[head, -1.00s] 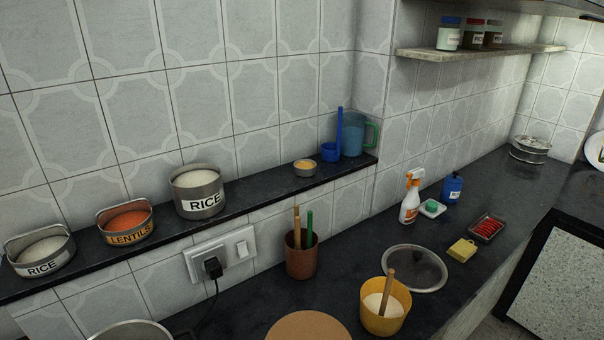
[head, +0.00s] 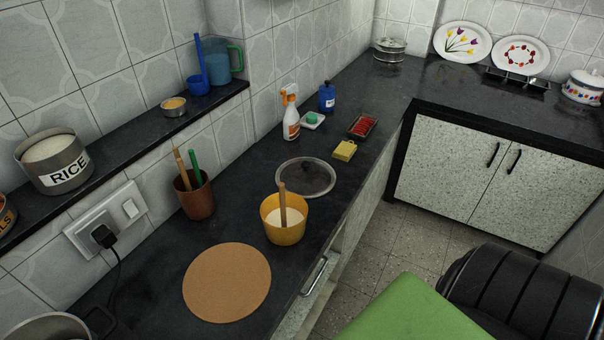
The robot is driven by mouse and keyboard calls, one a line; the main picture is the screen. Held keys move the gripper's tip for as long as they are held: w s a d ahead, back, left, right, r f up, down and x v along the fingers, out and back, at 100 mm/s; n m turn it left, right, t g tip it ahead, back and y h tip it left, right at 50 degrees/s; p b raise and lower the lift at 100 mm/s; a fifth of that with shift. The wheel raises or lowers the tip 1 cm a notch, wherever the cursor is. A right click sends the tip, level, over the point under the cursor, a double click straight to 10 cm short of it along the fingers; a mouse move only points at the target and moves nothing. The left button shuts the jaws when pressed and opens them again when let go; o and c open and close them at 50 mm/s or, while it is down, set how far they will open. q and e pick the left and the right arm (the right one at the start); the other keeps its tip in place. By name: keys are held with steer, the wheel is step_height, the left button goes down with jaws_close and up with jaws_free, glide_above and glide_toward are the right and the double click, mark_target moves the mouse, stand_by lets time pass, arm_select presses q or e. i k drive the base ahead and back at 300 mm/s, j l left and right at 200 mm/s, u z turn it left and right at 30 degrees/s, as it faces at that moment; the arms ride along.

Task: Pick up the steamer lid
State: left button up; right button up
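A round glass lid (head: 306,177) with a thin steel rim and a dark knob lies flat on the dark counter, past the yellow tub and before the yellow sponge. It is the only loose lid I can make out, and its top is uncovered. A stacked steel vessel (head: 389,50) stands in the far corner; I cannot tell whether it is a steamer. Neither my left nor my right gripper is in view.
A yellow tub (head: 284,231) with a wooden handle stands close before the lid. A round brown board (head: 227,283), a brown utensil cup (head: 194,203), a spray bottle (head: 291,118), a yellow sponge (head: 344,150) and a red-filled tray (head: 362,125) share the counter. Floor (head: 370,240) shows alongside.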

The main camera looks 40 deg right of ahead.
mark_target(306, 176)
steer(key=k+l, duration=0.1)
steer(key=l, duration=1.3)
